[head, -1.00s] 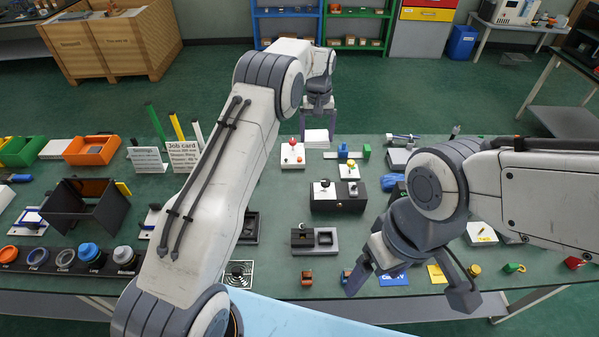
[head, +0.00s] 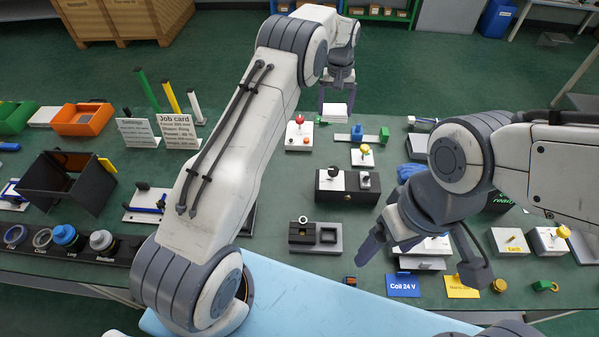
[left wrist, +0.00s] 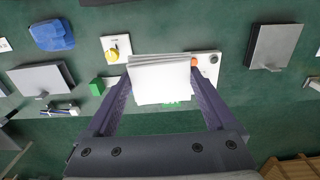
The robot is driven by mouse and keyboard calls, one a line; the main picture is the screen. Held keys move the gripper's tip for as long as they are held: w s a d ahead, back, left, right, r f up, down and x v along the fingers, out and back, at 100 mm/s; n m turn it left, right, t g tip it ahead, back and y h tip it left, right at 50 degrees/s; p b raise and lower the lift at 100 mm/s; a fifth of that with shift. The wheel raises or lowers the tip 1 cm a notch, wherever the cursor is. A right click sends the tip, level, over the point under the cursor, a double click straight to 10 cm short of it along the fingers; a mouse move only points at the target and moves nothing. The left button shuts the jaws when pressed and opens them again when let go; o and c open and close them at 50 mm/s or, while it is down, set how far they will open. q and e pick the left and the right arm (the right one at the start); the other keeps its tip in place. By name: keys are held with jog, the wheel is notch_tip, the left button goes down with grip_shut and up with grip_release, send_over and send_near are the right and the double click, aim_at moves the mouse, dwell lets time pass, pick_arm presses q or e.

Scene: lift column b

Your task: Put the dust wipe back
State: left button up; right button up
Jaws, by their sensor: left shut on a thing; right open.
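A white, layered, folded pad (head: 335,110), which looks like the dust wipe, is held between the fingers of my left gripper (head: 337,100), near the table's back edge. In the left wrist view the pad (left wrist: 160,80) sits between both fingers of the left gripper (left wrist: 160,95) and covers part of the table behind it. I cannot tell how high it is above the table. My right gripper (head: 372,245) is open and empty over the front right part of the table, with its far finger partly hidden.
A red-button box (head: 299,135) stands left of the pad, and a blue and green fixture (head: 358,135) to its right. A crumpled blue thing (head: 409,172) lies near my right arm. A black switch box (head: 347,187) stands mid-table. A job card (head: 181,130) stands left.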

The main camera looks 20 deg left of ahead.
pick_arm(q)
notch_tip(320, 180, down, 9)
jog(key=b, duration=0.5)
pick_arm(e)
notch_tip(320, 180, down, 6)
pick_arm(q)
jog(key=p, duration=0.5)
send_over(299, 170)
notch_tip(299, 170, down, 7)
notch_tip(299, 170, down, 4)
jog(key=shift+a+r+p, duration=0.1)
jog(key=shift+p, duration=0.4)
jog(key=shift+f, duration=0.2)
pick_arm(e)
notch_tip(299, 170, up, 6)
jog(key=shift+f, duration=0.1)
pick_arm(q)
jog(key=o, duration=1)
